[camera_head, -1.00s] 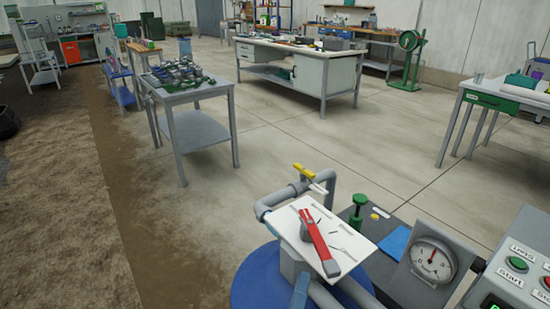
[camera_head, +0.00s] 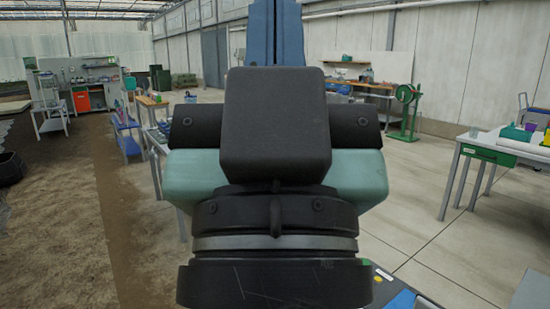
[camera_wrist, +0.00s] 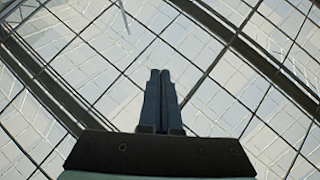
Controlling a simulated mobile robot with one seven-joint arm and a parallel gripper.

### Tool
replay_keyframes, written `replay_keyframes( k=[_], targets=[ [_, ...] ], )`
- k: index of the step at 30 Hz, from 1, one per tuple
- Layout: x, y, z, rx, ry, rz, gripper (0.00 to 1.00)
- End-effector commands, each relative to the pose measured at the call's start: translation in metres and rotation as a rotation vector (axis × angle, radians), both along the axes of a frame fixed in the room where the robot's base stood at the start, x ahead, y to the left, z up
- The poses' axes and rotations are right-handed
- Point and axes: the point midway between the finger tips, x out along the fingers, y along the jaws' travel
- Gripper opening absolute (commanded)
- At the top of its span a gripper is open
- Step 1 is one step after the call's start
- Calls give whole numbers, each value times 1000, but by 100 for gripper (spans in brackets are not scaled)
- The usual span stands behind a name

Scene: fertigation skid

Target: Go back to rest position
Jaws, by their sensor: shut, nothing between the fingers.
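My gripper (camera_head: 276,30) stands upright close in front of the head camera, its blue fingers pointing up and cut off by the top edge. In the wrist view the two fingers (camera_wrist: 160,75) lie side by side, shut and empty. Behind them is only the glazed roof (camera_wrist: 90,70) with dark beams. My arm covers the middle of the head view and hides most of the skid and the tables behind it.
A table with a green drawer (camera_head: 490,153) stands at the right. A green stand (camera_head: 406,112) is farther back. A workbench with an orange door (camera_head: 82,101) is at the far left. The concrete floor (camera_head: 425,215) at the right is open; a soil strip (camera_head: 50,235) runs along the left.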

Motion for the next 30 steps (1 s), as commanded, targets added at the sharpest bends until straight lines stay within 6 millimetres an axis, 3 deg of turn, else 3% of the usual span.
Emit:
replay_keyframes(
  k=[1, 9, 12, 17, 25, 30],
  targets=[
    [0, 0, 28, 0, 0, 0, 0],
    [1, 0, 107, -1, 2, -1, 0],
    [1, 1, 128, -2, 2, -1, 0],
    [1, 1, 146, -2, 3, -1, 0],
    [1, 1, 146, -2, 2, -1, 47],
    [1, 1, 146, -1, 2, -1, 50]
  ],
)
